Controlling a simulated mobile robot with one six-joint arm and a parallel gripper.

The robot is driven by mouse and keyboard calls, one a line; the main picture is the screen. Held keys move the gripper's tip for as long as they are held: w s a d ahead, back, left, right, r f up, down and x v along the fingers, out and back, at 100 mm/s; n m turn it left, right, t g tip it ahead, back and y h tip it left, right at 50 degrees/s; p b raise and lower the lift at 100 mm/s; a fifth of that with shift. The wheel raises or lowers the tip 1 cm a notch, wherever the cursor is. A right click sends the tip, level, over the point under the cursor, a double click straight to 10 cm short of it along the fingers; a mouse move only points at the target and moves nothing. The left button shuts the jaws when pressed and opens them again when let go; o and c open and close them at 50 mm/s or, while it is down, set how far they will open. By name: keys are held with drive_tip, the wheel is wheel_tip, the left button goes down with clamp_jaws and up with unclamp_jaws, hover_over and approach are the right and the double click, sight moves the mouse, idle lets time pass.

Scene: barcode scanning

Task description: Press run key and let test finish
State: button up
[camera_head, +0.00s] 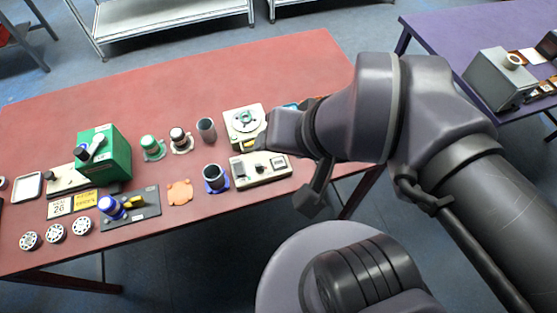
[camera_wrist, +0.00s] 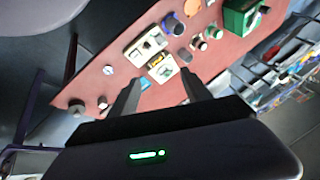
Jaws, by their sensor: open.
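A cream instrument with a front control panel (camera_head: 262,168) stands on the red table near its front edge, below my gripper in the head view. Which of its small controls is the run key is too small to tell. Behind it is a cream unit with a round rotor-like top (camera_head: 245,120). In the wrist view the panel part (camera_wrist: 146,46) and the second unit (camera_wrist: 163,69) lie ahead of the fingers. My gripper (camera_wrist: 162,78) is open and empty, with its fingers apart and above the table. In the head view its fingertips are hidden.
The red table (camera_head: 180,85) also holds a green box (camera_head: 112,155), a dark cup (camera_head: 206,130), another cup on a blue base (camera_head: 214,178), an orange flat piece (camera_head: 180,192) and several round discs at the left. The table's back is clear. A purple table (camera_head: 465,35) stands right.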

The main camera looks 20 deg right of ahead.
clamp_jaws()
idle(1.6)
